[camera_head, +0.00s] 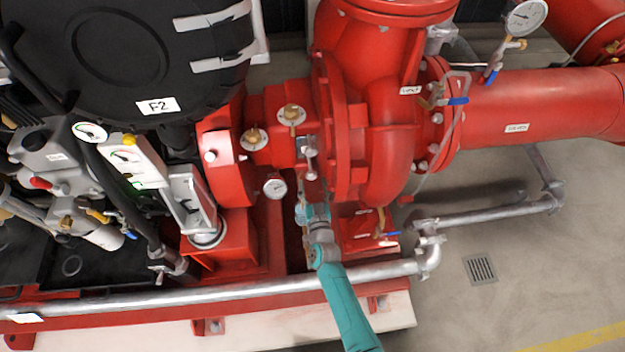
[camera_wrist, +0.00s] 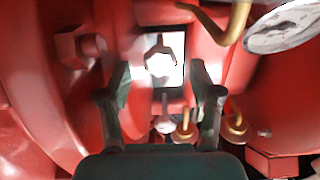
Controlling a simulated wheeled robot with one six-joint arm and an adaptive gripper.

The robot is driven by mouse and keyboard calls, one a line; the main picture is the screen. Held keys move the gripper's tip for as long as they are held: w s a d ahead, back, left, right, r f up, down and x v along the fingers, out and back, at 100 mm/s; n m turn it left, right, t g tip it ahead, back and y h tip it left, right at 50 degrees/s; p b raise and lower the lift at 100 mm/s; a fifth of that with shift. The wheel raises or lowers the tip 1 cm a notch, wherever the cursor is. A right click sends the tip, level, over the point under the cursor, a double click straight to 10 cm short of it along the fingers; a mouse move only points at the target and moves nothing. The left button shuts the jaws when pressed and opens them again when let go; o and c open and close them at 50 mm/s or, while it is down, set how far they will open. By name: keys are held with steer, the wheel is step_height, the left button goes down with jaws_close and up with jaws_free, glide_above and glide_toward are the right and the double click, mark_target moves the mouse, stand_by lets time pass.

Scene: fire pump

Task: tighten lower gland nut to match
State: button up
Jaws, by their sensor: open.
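In the wrist view, a bright hex nut (camera_wrist: 160,62) sits in front of a pale plate in a recess of the red pump housing. It looks like the lower gland nut, since this view appears turned over against the head view. My gripper (camera_wrist: 160,76) is open, with one dark finger on each side of the nut and gaps on both sides. I cannot tell how far the fingertips are from it in depth. A second, smaller stud end (camera_wrist: 164,125) shows between the fingers farther down the picture. In the head view, my gripper (camera_head: 308,208) is below the silvery gland fittings (camera_head: 310,153) and partly hidden.
A curved brass pipe (camera_wrist: 225,28) is close to the right finger. A large red bolt (camera_wrist: 82,46) is at left. A grey pipe (camera_head: 250,290) runs below my wrist.

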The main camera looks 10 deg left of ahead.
steer(key=shift+x, duration=1.05)
steer(key=c, duration=1.1)
steer(key=shift+c, duration=0.2)
steer(key=shift+m, duration=3.3)
